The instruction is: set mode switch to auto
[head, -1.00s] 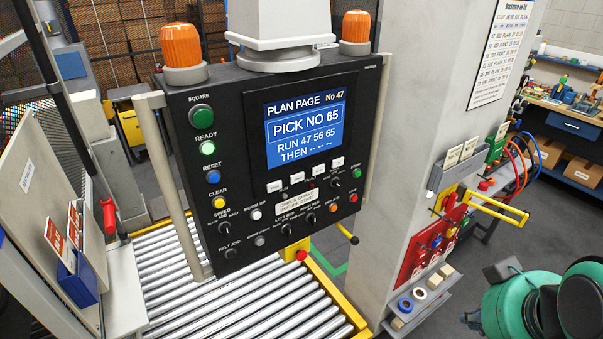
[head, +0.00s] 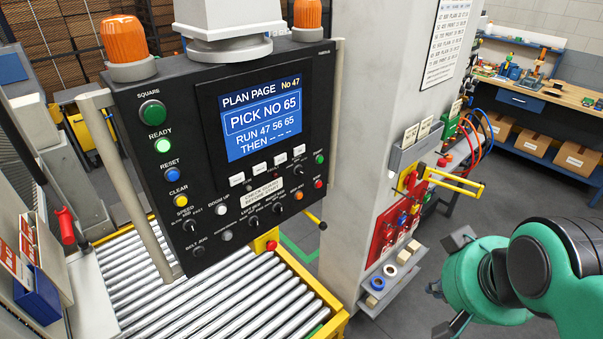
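The black control panel (head: 215,190) hangs in the left half of the head view, with a lit blue screen (head: 262,118) reading PLAN PAGE No 47.
A roller conveyor (head: 200,308) with yellow rails runs under the panel. A grey column (head: 365,130) stands right of it, carrying a red lockout board (head: 398,232), a yellow bar (head: 455,181) and a small shelf (head: 385,280). Floor between column and workbench (head: 560,118) looks clear.

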